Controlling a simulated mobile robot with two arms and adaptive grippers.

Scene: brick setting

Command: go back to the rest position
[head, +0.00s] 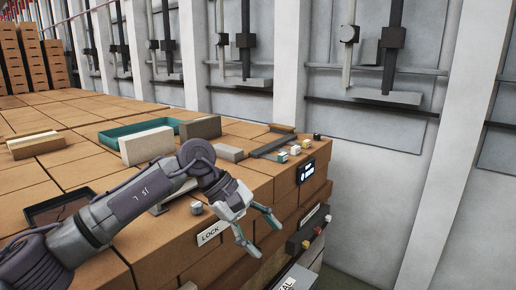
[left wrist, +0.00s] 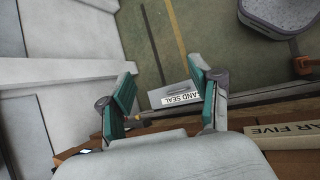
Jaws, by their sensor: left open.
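My left gripper (head: 250,234) is open and empty in the head view. Its arm reaches in from the left over the brick-topped surface, and the fingers hang just past the front edge, near the LOCK label (head: 209,233). In the left wrist view the two teal-padded fingers of the left gripper (left wrist: 160,92) stand wide apart with nothing between their tips. Beyond them is a box with a sign reading "AND SEAL" (left wrist: 180,97). My right gripper does not show in either view.
On the brick surface (head: 90,172) stand a cream block (head: 147,146), a teal tray (head: 112,136), a grey-brown block (head: 201,127) and a dark tray (head: 58,208). Small cubes and a dark display (head: 306,172) sit at the right corner. A grey panelled wall (head: 350,120) stands behind.

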